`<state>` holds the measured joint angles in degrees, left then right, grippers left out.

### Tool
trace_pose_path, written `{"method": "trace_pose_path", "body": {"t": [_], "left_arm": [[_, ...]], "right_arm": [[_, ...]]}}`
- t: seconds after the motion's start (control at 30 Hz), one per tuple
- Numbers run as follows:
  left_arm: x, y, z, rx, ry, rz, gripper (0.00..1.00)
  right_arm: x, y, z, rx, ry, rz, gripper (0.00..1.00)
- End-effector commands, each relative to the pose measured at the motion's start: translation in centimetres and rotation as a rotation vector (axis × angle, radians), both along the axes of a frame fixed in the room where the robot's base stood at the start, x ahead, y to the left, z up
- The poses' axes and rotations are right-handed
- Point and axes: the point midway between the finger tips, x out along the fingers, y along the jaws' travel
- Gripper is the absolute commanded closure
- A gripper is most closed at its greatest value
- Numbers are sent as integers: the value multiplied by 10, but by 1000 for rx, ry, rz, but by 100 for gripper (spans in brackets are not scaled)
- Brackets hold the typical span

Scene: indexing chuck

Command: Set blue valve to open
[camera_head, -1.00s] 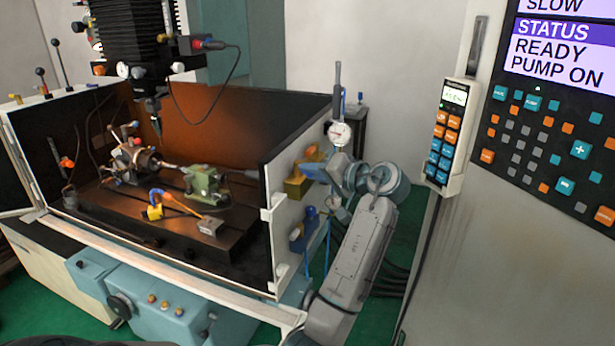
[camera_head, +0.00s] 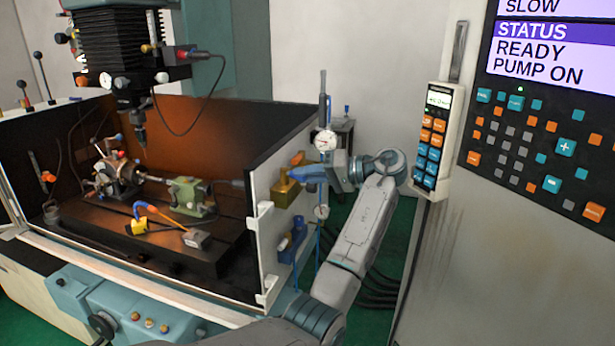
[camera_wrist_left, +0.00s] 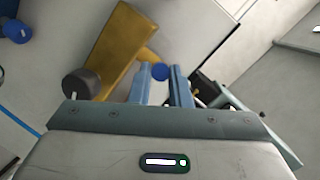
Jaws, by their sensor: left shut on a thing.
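A blue valve body (camera_head: 290,240) with a blue knob (camera_head: 298,223) is mounted on the outer face of the white machine panel. Its blue end also shows at the upper left of the left wrist view (camera_wrist_left: 16,29). Above it is a yellow valve block (camera_head: 285,193), which also shows in the left wrist view (camera_wrist_left: 118,45). My left gripper (camera_head: 300,174) reaches in from the right beside the yellow block. What the knob joins to is hidden. My right gripper is not in view.
A dial gauge (camera_head: 325,141) on a stand is just behind my left wrist. A control pendant (camera_head: 432,140) and large control panel (camera_head: 545,150) stand to the right. The machine enclosure (camera_head: 230,165) is on the left, with a vise and chuck inside.

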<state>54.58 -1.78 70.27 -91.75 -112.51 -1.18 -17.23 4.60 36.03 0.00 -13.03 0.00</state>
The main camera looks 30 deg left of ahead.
Motion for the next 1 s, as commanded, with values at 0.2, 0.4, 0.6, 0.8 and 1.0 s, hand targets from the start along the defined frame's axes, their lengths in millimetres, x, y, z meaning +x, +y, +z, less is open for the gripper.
{"method": "trace_pose_path", "body": {"t": [0.2,0.4,0.6,0.8,1.0], "left_arm": [[0,0,0,0,1,0,100],[0,0,0,0,1,-1,74],[1,-3,0,-1,0,-2,74],[9,-28,3,-2,-1,-4,74],[17,-48,18,0,4,-3,74]], "right_arm": [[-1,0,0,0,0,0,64],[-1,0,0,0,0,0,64],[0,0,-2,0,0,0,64],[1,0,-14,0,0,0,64],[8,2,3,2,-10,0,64]]}}
